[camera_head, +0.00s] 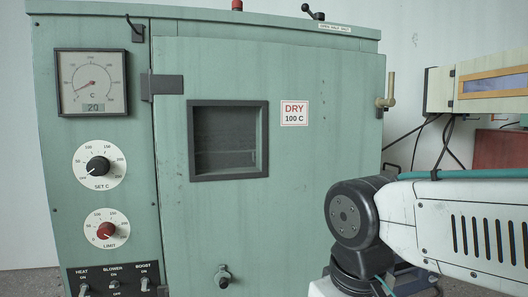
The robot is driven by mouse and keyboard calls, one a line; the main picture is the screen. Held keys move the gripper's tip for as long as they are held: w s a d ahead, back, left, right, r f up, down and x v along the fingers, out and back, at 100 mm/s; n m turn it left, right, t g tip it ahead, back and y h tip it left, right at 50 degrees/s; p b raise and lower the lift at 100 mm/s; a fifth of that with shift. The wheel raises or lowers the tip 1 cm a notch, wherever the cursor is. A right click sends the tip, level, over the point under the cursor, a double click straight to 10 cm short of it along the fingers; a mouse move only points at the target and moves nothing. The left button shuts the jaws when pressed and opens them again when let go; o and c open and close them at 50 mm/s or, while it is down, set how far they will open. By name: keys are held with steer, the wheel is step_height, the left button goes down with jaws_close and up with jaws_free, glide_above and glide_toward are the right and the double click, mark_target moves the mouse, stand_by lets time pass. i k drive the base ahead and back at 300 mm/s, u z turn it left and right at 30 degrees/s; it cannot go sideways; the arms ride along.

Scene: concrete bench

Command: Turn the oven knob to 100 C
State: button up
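A green oven (330,200) fills most of the head view. Its black SET C knob (98,166) sits on a round white dial with a scale around it, on the left panel. The knob's pointer seems to lie toward the lower left, at the low end, but it is too small to read exactly. Below it is a red LIMIT knob (106,230) on its own dial. A square gauge (92,82) above shows 20 in its small window. My arm shows at the right; my gripper is not in view, and nothing is seen touching the knobs.
HEAT, BLOWER and BOOST switches (113,282) are below the dials. A door latch (222,276) and a brass handle (387,91) stick out. The space before the dials looks clear.

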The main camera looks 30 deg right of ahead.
mark_target(98, 166)
steer(key=z, duration=3.2)
steer(key=k, duration=2.45)
steer(key=u, duration=1.85)
